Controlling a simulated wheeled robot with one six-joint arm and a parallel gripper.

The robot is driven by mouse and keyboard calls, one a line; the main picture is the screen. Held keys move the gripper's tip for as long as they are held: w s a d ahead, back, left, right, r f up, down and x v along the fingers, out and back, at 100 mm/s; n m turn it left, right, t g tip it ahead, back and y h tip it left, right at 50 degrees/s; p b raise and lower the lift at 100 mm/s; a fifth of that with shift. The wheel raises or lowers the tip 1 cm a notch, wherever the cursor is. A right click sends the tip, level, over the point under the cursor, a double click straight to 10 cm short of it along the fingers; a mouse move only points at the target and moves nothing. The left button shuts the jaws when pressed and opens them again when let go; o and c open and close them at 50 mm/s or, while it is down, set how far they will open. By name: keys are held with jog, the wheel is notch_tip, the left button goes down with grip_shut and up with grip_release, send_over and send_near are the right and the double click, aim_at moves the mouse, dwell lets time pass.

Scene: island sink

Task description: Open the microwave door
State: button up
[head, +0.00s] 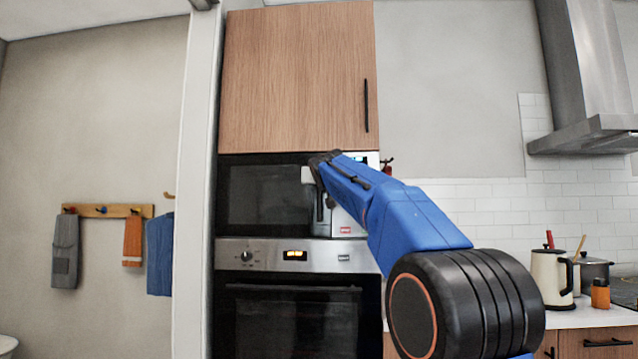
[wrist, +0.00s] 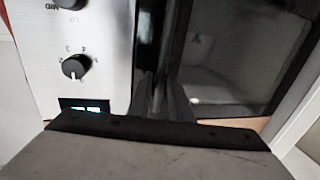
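The microwave (head: 264,196) sits in the tall cabinet above the oven. Its dark glass door looks closed in the head view. My gripper (head: 322,192) is in front of the right side of the microwave, where the door meets the control panel, and hides part of it. In the wrist view the picture is turned over: the silver control panel (wrist: 105,38) with knobs and a lit display is on the left, and the dark door (wrist: 245,60) is on the right. My dark fingers (wrist: 165,98) are close together at the dark upright handle area; whether they grip the handle is unclear.
The oven (head: 290,318) is directly below, and a wooden cupboard (head: 295,80) with a black handle is above. A white wall post (head: 195,190) stands left of the cabinet. A kettle (head: 551,279) stands on the counter to the right.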

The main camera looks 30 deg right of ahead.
jog(key=shift+w+d, duration=0.25)
jog(key=shift+w, duration=0.4)
grip_shut()
jog(key=shift+s, duration=0.1)
